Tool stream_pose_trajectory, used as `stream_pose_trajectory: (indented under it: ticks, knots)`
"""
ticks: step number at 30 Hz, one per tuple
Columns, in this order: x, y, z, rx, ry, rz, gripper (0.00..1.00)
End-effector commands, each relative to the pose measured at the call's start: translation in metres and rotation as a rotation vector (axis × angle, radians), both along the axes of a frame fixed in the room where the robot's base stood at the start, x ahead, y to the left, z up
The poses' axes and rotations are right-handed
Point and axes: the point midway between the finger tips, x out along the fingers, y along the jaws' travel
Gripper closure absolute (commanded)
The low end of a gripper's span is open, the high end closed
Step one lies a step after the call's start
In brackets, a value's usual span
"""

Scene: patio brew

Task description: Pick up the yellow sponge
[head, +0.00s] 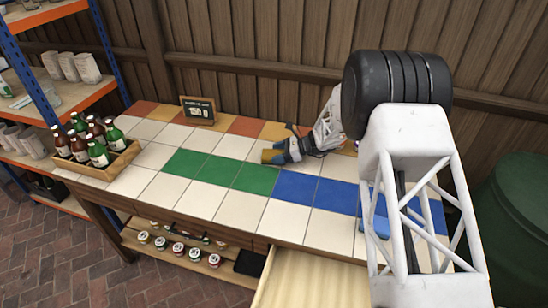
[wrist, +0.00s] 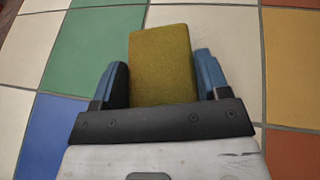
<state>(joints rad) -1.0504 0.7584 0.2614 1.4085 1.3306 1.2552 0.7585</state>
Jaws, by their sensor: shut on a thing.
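The yellow sponge (wrist: 160,62) is a mustard-coloured block between the two blue-padded fingers of my gripper (wrist: 163,80) in the wrist view. My gripper is shut on it. In the head view the sponge (head: 269,156) shows at the tip of my gripper (head: 275,153), over the white tiles behind the green strip. Part of the sponge is hidden by the gripper. I cannot tell whether it touches the table or is just above it.
A wooden crate of bottles (head: 98,165) stands at the table's left end. A small chalkboard sign (head: 199,110) stands at the back. A blue item (head: 376,228) lies near the front right, partly behind my arm. The middle tiles are clear. An open drawer (head: 310,284) juts out in front.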

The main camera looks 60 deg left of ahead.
Motion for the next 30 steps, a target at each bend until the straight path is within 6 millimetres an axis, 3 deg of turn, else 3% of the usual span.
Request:
stream_pose_trajectory:
  ticks: [11,20,30]
  knots:
    - [0.0,0.0,0.005,0.001,0.0,0.0,0.54]
    - [0.0,0.0,0.034,0.002,-0.001,0.001,0.54]
    - [-0.016,-0.041,0.04,-0.001,0.0,0.0,0.54]
